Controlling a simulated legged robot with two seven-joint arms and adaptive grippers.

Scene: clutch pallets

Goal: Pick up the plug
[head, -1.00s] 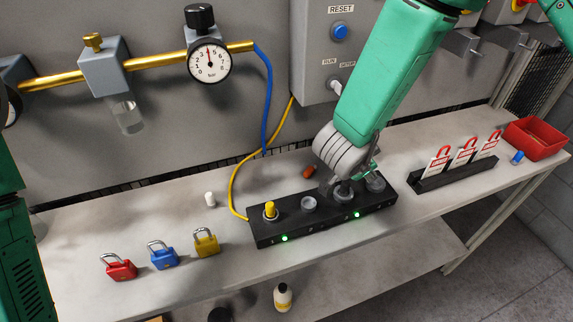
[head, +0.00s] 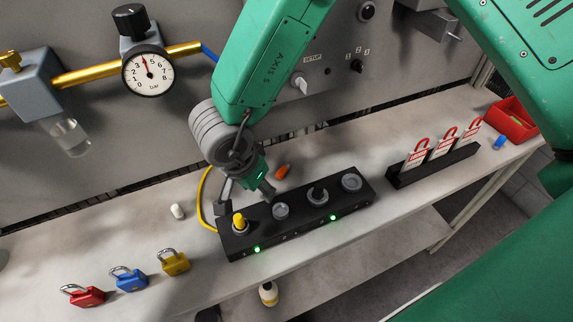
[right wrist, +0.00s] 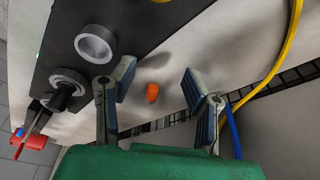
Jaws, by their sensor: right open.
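A black socket strip (head: 290,222) lies on the bench. A yellow plug (head: 239,222) stands upright in its leftmost socket, and a dark plug (head: 317,195) stands in the third. A small orange piece (head: 282,172) lies on the bench behind the strip. My right gripper (head: 245,194) is open, fingers down, above the strip's left part, behind and right of the yellow plug. In the right wrist view, the orange piece (right wrist: 152,92) shows between the spread fingers, apart from both. The yellow plug is outside that view. My left gripper is not in view.
Red, blue and yellow padlocks (head: 128,280) lie at the left, with a white piece (head: 177,211) behind. A tag rack (head: 433,168), a blue piece (head: 499,143) and a red bin (head: 511,121) are at the right. A yellow cable (head: 202,198) runs behind the strip's left end.

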